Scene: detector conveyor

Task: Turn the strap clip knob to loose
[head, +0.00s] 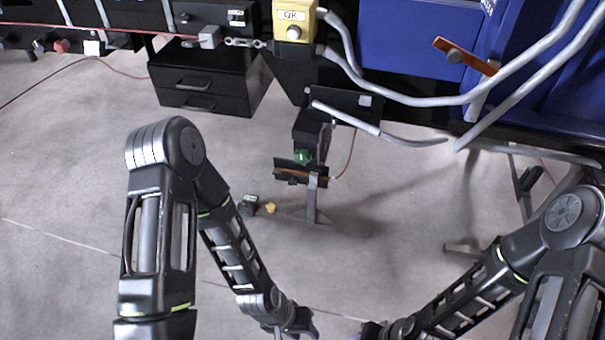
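An orange strip (478,62) with a round grey knob (455,56) is fixed on the blue panel at the upper right. It looks like the strap clip, but no label shows. The strip slopes down to the right. My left gripper (303,328) is at the bottom middle, far below and left of the knob. Only part of it shows, and its fingers are not clear. My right gripper (368,331) is at the bottom edge, right of the left one, mostly cut off. Both are well apart from the knob.
Grey hoses (440,99) curve below and beside the orange strip. A black drawer unit (210,82) stands left of centre. A black stand with a green knob (302,157) is in the middle. Open floor surrounds it.

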